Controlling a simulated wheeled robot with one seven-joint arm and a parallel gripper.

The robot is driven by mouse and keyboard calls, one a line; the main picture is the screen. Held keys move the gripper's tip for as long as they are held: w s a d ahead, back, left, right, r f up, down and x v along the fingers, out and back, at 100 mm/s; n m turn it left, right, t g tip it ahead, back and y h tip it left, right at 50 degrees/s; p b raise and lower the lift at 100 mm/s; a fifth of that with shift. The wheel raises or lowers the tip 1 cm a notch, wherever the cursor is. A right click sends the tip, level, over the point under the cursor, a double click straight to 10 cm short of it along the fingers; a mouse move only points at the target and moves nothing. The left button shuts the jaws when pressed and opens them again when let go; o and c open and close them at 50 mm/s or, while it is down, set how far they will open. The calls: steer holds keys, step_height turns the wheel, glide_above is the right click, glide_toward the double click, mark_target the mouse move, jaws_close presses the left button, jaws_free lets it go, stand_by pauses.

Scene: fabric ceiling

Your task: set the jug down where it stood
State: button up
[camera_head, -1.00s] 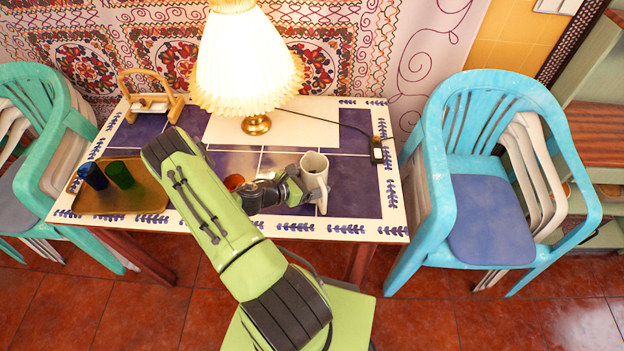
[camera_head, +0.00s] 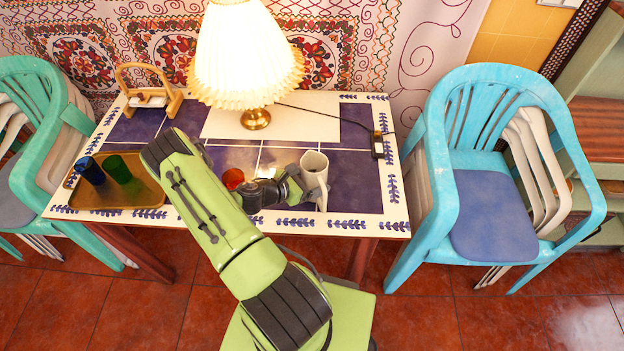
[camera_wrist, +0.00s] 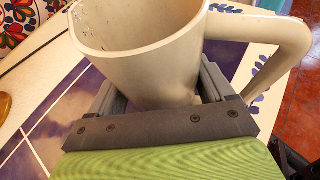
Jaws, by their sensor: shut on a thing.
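The jug (camera_head: 315,172) is a tall cream vessel, standing roughly upright at the front right part of the tiled table (camera_head: 355,185). My gripper (camera_head: 306,190) reaches it from the left and is shut on it. In the wrist view the jug (camera_wrist: 150,60) fills the upper middle, with its handle (camera_wrist: 275,45) to the right. My gripper (camera_wrist: 160,90) has one finger on each side of its body. The jug's base is hidden behind the gripper in the wrist view, so I cannot tell whether it touches the table.
A lit lamp (camera_head: 247,60) stands behind. An orange-red cup (camera_head: 233,178) is left of my gripper. A tray (camera_head: 140,192) holds a blue cup (camera_head: 90,170) and a green cup (camera_head: 117,168). Tiles right of the jug are clear.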

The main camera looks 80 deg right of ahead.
steer(key=shift+f, duration=0.1)
steer(key=o, duration=1.4)
steer(key=shift+o, duration=0.2)
steer(key=v, duration=1.5)
steer(key=shift+w+a+p, duration=0.2)
steer(key=shift+w+p, duration=0.1)
steer(key=shift+p, duration=0.1)
steer(key=w+a+r+m+t+y, duration=0.3)
steer(key=w+a+r+m, duration=0.1)
steer(key=a+r, duration=0.3)
steer(key=w+a+r+m+t+y, duration=0.3)
steer(key=a+r+m+t, duration=0.1)
steer(key=a+r, duration=0.2)
steer(key=s+a+r+m+t+y, duration=0.1)
steer(key=s+a+r+t+y, duration=0.1)
steer(key=a+r, duration=0.4)
steer(key=s+a+r+m+t+y, duration=0.1)
steer(key=s+a+r+t+y, duration=0.1)
steer(key=s+a+r+t, duration=0.2)
steer(key=s+a+r, duration=0.1)
steer(key=a+r, duration=0.2)
steer(key=a, duration=0.2)
steer(key=shift+t+y, duration=0.3)
steer(key=shift+t, duration=0.1)
